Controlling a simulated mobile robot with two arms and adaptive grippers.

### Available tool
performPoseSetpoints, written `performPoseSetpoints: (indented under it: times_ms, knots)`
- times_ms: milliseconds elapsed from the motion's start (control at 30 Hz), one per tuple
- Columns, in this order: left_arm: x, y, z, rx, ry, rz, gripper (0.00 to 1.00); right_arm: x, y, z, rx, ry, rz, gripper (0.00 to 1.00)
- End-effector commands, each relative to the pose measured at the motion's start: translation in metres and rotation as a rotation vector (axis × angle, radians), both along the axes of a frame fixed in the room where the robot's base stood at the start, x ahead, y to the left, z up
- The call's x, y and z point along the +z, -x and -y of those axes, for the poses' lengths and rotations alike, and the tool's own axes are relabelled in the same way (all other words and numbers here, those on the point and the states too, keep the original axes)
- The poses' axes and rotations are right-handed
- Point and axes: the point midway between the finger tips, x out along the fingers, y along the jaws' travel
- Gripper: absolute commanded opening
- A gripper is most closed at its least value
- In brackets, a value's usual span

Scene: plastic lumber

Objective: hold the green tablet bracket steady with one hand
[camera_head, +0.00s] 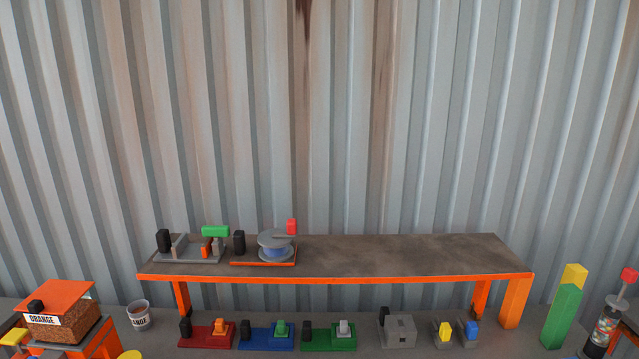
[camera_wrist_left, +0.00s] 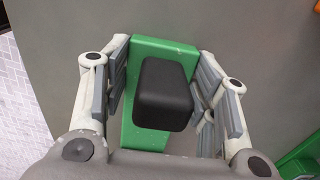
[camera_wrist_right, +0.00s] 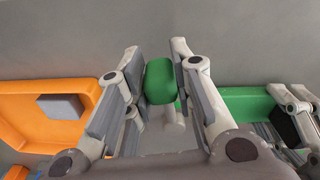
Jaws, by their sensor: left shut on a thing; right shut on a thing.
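In the left wrist view, the green bracket (camera_wrist_left: 150,52) is a flat green piece with a black block (camera_wrist_left: 165,95) standing on it. Neither gripper shows in the head view.
An orange piece (camera_wrist_right: 40,105) with a grey block lies left of my right gripper. In the head view, a long orange-edged shelf (camera_head: 400,257) stands before a corrugated wall. Several coloured base fixtures (camera_head: 268,337) sit below it. A green post (camera_head: 560,315) stands at the right.

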Motion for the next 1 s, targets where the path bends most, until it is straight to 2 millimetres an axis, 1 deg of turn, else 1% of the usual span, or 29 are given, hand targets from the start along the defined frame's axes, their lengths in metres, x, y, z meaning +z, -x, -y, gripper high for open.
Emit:
performPoseSetpoints:
  times_ms: [267,633,933,967,1000]
  knots:
    - [-0.001,0.002,0.002,-0.002,0.003,-0.003,0.13,0.001,-0.001,-0.003,-0.007,-0.006,0.003,0.00]
    - [-0.001,0.002,0.002,-0.003,0.003,-0.003,0.13,0.000,0.001,-0.018,-0.187,-0.006,0.012,0.00]
    - [-0.001,0.002,0.002,-0.003,0.004,-0.004,0.13,0.000,0.001,-0.020,-0.208,-0.005,0.013,0.00]
    - [-0.001,0.002,0.002,-0.003,0.004,-0.004,0.13,0.000,0.001,-0.020,-0.208,-0.005,0.013,0.25]
    - [-0.001,0.002,0.002,-0.003,0.004,-0.004,0.13,0.000,0.001,-0.020,-0.207,-0.004,0.013,0.30]
